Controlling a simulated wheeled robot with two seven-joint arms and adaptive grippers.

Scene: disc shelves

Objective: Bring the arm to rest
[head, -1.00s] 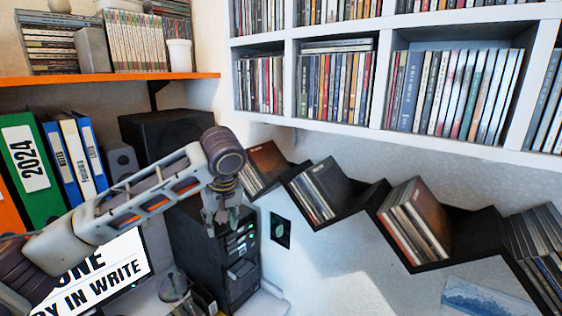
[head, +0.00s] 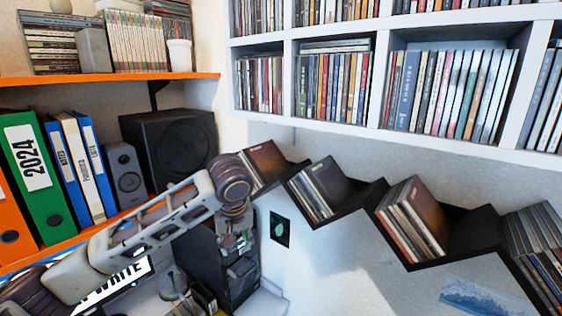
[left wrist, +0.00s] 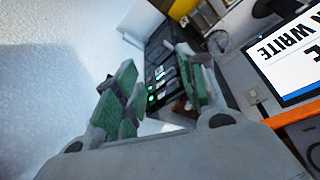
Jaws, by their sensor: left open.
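My left arm comes in from the left in the head view, and its left gripper (head: 234,238) hangs in front of the black computer tower (head: 243,275). In the left wrist view, the left gripper (left wrist: 155,85) has its two green-padded fingers apart, with nothing held between them. The tower (left wrist: 160,70) shows beyond the fingers there. My right gripper is in neither view.
A black zigzag shelf (head: 355,207) with leaning discs is on the wall to the right of the gripper. A white disc shelf (head: 385,88) hangs above it. Binders (head: 38,165) and a black speaker (head: 168,145) stand on the left. The monitor (left wrist: 290,55) shows in the wrist view.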

